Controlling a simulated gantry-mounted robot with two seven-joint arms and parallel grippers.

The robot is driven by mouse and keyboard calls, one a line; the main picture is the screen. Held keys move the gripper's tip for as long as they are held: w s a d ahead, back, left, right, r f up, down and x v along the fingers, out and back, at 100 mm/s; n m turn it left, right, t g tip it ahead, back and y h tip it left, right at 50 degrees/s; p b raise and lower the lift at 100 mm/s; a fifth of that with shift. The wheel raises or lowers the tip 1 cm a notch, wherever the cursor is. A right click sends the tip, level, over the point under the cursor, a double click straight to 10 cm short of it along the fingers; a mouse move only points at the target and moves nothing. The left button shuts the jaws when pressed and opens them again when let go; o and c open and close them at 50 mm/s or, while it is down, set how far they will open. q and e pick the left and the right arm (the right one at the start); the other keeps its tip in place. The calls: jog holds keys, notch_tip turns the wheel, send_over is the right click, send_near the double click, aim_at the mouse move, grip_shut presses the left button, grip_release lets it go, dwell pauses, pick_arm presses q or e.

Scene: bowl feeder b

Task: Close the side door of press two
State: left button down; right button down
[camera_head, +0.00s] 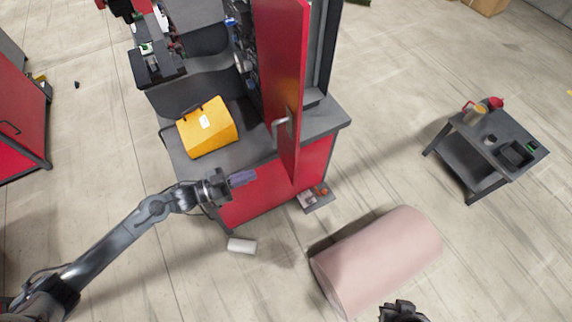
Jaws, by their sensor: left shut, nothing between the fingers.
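The press's side door is a tall red panel (279,70) with a grey handle (283,124) near its lower end. It stands out from the press's dark frame (325,50), open, above the front of the red-and-grey base (262,198). My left gripper (243,178) is shut and empty. It is in front of the base's edge, left of the door's lower end, with its fingers pointing right toward the door. A gap shows between fingertips and door. My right gripper (403,312) shows only partly at the bottom edge; its fingers cannot be made out.
A yellow case (207,127) sits on the base's worktop left of the door. A pink roll (377,262) lies on the floor in front. A small white item (241,245) lies below my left gripper. A dark side table (510,145) stands right.

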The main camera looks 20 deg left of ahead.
pick_arm(q)
jog(key=p, duration=0.1)
send_near(294, 160)
jog(key=x, duration=0.5)
jog(key=shift+x, duration=0.95)
